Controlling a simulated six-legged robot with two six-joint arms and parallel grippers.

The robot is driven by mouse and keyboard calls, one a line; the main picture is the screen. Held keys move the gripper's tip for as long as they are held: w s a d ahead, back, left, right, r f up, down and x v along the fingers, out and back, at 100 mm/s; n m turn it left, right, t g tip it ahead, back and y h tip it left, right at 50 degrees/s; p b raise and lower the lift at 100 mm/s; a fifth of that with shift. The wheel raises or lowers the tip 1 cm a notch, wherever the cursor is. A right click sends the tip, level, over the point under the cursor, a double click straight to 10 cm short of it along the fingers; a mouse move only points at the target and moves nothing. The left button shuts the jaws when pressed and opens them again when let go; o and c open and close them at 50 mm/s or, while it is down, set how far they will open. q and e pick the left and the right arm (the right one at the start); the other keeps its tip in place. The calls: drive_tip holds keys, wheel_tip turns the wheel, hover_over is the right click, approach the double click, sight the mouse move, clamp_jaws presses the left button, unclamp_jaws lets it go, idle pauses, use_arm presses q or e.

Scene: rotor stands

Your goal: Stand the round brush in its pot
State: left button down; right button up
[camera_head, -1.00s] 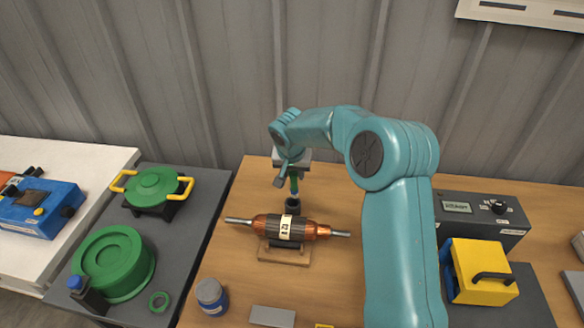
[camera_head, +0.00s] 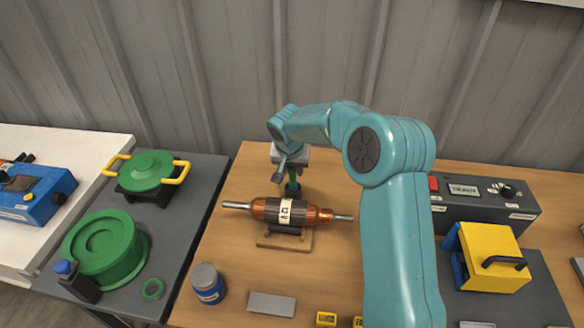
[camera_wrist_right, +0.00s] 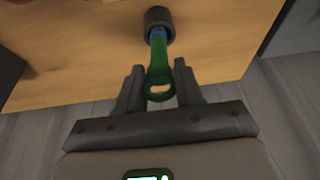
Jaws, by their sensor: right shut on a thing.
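The round brush has a green handle (camera_wrist_right: 159,72) with a loop at its end and a blue section toward the pot. My right gripper (camera_wrist_right: 160,82) is shut on the handle, near the loop. The brush's far end meets the dark round pot (camera_wrist_right: 158,18) and its tip is hidden there. I cannot tell how deep it sits. In the head view the green brush (camera_head: 293,182) looks roughly upright under my right gripper (camera_head: 292,168), just behind the rotor. The pot is mostly hidden there. My left gripper is not in view.
The copper-wound rotor (camera_head: 287,211) lies on its wooden stand in front of the brush. A blue jar (camera_head: 208,284) and a grey block (camera_head: 272,304) are nearer. A yellow box (camera_head: 488,258) and a control unit (camera_head: 484,209) stand right. The wall (camera_head: 200,60) is close behind.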

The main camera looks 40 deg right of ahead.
drive_tip(key=o, duration=1.1)
drive_tip(key=shift+w+a, duration=0.1)
drive_tip(key=shift+w, duration=0.05)
drive_tip(key=shift+r, duration=0.3)
drive_tip(key=p+v, duration=0.5)
drive_tip(key=v, duration=1)
drive_tip(key=shift+r, duration=0.4)
drive_tip(key=shift+s, duration=0.35)
